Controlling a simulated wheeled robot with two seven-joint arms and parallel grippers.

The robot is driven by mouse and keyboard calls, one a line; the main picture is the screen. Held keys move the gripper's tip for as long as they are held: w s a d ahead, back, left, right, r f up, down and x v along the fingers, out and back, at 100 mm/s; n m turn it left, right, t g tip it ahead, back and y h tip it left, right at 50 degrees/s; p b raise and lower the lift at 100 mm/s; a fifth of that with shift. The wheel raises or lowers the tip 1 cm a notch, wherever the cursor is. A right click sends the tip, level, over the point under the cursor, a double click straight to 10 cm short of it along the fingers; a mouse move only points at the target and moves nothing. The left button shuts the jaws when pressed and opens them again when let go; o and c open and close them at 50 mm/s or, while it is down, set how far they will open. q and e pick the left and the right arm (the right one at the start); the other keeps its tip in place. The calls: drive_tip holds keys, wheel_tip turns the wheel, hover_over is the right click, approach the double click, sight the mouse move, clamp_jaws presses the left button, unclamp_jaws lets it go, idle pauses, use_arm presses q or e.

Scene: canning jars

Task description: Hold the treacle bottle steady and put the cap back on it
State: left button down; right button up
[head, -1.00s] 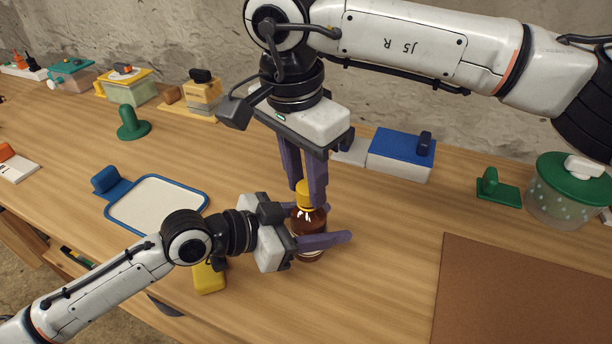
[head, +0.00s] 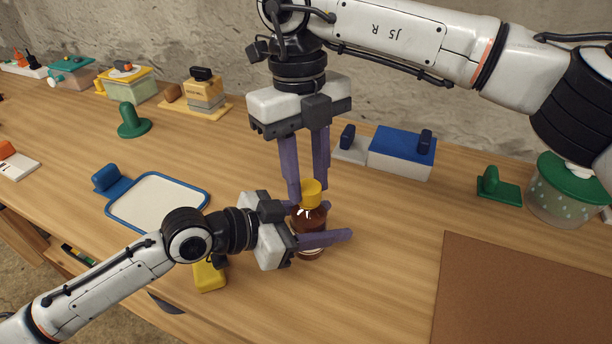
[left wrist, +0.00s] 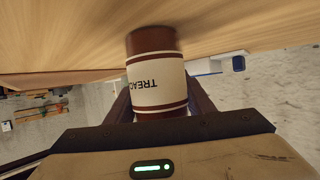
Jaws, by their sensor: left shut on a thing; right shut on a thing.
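The treacle bottle (head: 312,217) is brown glass and stands upright on the wooden table; the left gripper hides part of it. Its label, reading "TREAC", shows in the left wrist view (left wrist: 157,80). My left gripper (head: 325,222) is shut around the bottle's body from the left. The yellow cap (head: 311,191) sits at the top of the bottle's neck; I cannot tell how tightly. My right gripper (head: 307,190) points down from above and is shut on the cap, one finger on each side.
A blue-framed tray (head: 207,200) lies left, with a yellow object (head: 209,276) near my left wrist. A blue-topped box (head: 402,152) stands behind. A green-lidded jar (head: 560,200) and brown mat (head: 525,290) are at right. The table right of the bottle is clear.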

drive_tip(key=m, duration=0.4)
drive_tip(key=shift+w+d+m+y, duration=0.1)
drive_tip(key=shift+d+m+y, duration=0.05)
drive_tip(key=shift+m+y, duration=0.15)
drive_tip(key=m, duration=0.4)
drive_tip(key=shift+d, duration=0.1)
drive_tip(key=m+y, duration=0.1)
drive_tip(key=m, duration=0.6)
drive_tip(key=shift+d, duration=0.1)
drive_tip(key=o, duration=1.1)
drive_tip(key=r, duration=0.8)
drive_tip(key=d+r, duration=0.1)
drive_tip(key=r, duration=0.3)
drive_tip(key=shift+w, duration=0.4)
use_arm(q)
drive_tip(key=c, duration=0.8)
unclamp_jaws()
use_arm(e)
drive_tip(key=shift+f, duration=0.1)
